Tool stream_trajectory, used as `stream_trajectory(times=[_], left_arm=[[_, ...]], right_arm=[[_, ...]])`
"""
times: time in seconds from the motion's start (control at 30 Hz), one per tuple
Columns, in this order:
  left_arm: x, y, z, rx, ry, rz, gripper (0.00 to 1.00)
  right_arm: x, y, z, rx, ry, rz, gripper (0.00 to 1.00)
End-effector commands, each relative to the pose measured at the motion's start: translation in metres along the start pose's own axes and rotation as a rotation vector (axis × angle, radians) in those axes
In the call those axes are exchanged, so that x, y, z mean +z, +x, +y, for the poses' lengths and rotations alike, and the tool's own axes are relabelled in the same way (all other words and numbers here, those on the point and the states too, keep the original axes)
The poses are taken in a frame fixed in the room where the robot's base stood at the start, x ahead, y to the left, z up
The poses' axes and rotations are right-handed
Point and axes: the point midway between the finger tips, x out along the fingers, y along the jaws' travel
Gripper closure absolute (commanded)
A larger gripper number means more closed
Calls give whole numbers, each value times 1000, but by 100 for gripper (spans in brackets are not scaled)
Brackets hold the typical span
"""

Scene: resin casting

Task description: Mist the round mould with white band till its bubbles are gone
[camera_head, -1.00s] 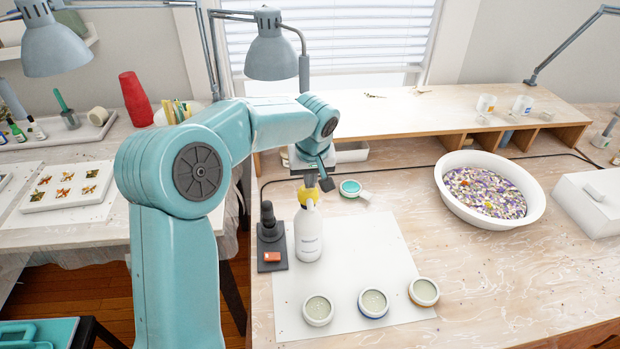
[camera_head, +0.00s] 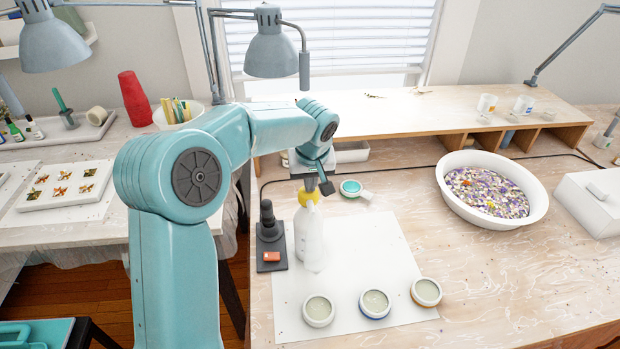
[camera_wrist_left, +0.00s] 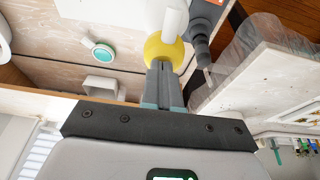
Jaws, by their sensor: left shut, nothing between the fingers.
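The round mould with white band (camera_head: 319,311) lies at the front left of the white sheet, filled with pale resin; bubbles are too small to make out. A white spray bottle with a yellow head (camera_head: 309,235) stands upright behind it on the sheet. My left gripper (camera_head: 324,182) points down at the bottle's yellow head. In the left wrist view, its closed fingers (camera_wrist_left: 164,85) meet or overlap the yellow head (camera_wrist_left: 165,50), with nothing between them; I cannot tell whether they touch it. My right gripper is not in view.
A blue-banded mould (camera_head: 374,304) and an orange-banded mould (camera_head: 425,292) sit right of the white-banded one. A dark stand (camera_head: 271,246) is close left of the bottle. A teal-topped round item (camera_head: 351,188) lies behind. A white bowl of chips (camera_head: 450,203) stands right; table between is clear.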

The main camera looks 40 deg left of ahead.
Motion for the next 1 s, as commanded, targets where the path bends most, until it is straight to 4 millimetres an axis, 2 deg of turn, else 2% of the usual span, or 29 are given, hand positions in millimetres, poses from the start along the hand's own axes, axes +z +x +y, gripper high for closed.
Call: stream_trajectory(times=[0.03,0.17,0.27,0.4,0.47,0.7,0.83,1.0], left_arm=[[7,10,-2,-14,5,-23,100],[4,2,-3,-14,4,-22,100],[-2,-15,-5,-10,4,-16,100],[-15,-48,-8,-3,2,-3,100],[-13,-57,-6,2,3,2,100],[-15,-112,-7,3,3,4,100],[-15,-129,-7,2,4,2,100],[-16,-139,-8,1,2,2,100]], right_arm=[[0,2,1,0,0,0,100],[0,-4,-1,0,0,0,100],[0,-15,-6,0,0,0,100],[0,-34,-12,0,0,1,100],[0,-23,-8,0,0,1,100],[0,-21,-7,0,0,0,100],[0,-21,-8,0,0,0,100],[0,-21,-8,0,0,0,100]])
